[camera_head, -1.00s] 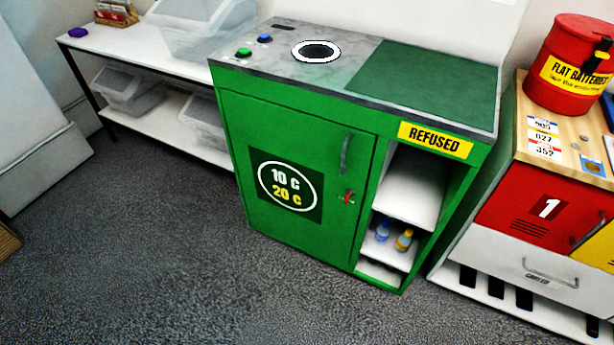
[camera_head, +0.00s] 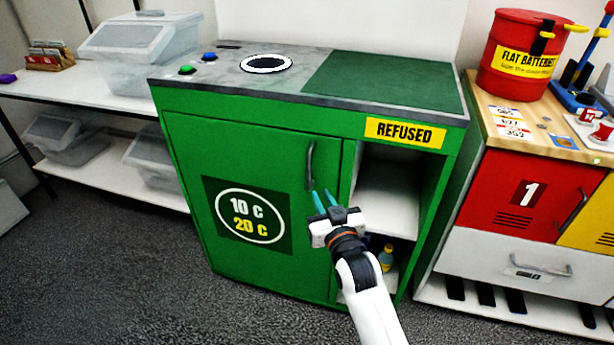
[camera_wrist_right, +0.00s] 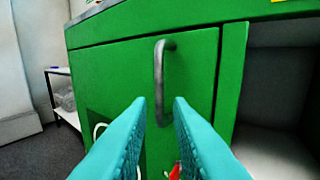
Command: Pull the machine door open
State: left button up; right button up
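The green machine door (camera_head: 235,160) is closed, with a round "10 c 20 c" label on it. Its grey vertical bar handle (camera_head: 310,165) is near the door's right edge. My right gripper (camera_head: 325,196) is in front of the door, just below the handle in the head view. In the right wrist view the two teal fingers (camera_wrist_right: 159,112) are apart with nothing between them. The handle (camera_wrist_right: 159,80) stands ahead of them, its lower end in line with the gap. A red key (camera_wrist_right: 174,171) in the lock shows low between the fingers. My left gripper is not in view.
Right of the door is an open shelf compartment (camera_head: 385,195) under a "REFUSED" sign (camera_head: 405,133), with a small bottle (camera_head: 386,258) low inside. A red-fronted cabinet (camera_head: 525,198) stands to the right. A white shelf (camera_head: 110,180) stands left. Floor in front is clear.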

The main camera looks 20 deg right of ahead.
aim_at(310, 174)
jog(key=w+b, duration=0.1)
jog(key=w, duration=0.8)
jog(key=shift+w+f, duration=0.1)
jog(key=shift+w, duration=0.15)
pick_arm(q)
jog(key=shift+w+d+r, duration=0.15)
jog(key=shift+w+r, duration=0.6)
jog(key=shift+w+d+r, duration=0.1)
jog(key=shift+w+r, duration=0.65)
pick_arm(e)
jog(key=shift+w, duration=0.8)
grip_shut()
